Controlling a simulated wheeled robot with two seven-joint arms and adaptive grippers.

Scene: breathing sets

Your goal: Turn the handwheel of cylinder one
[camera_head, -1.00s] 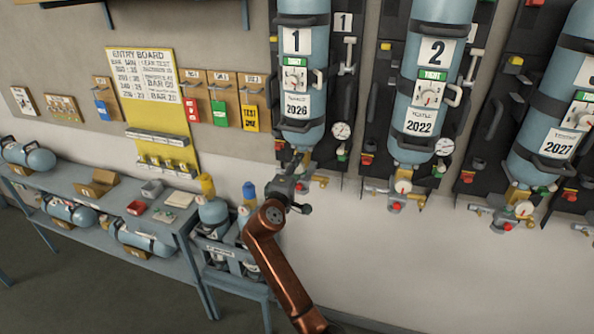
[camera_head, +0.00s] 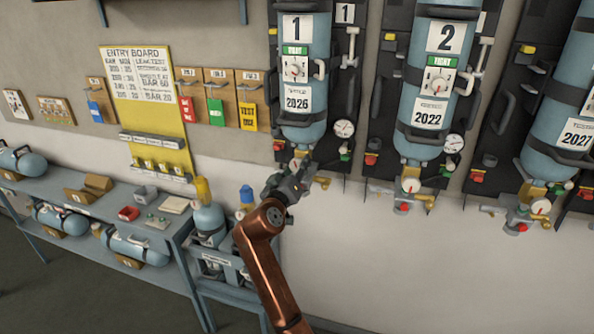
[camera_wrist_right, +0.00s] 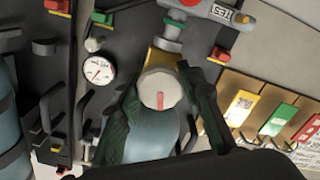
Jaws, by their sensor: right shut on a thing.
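Cylinder one (camera_head: 303,125) is the blue upright bottle marked 1, mounted on a dark panel, its valve at the bottom end. My right gripper (camera_head: 297,172) is just below it, at the valve. The gripper and wrist hide most of that valve in the head view. In the right wrist view my dark green fingers (camera_wrist_right: 163,105) stand on both sides of a pale round handwheel (camera_wrist_right: 158,88) with a red mark, and are shut on it. The brass valve body (camera_wrist_right: 164,58) and the blue cylinder show behind it. My left gripper is not in view.
Cylinder two (camera_head: 430,105) hangs to the right, with a third beyond. A pressure gauge (camera_head: 344,129) sits beside cylinder one's lower end; it also shows in the wrist view (camera_wrist_right: 98,71). A bench (camera_head: 160,228) with bottles stands at the left.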

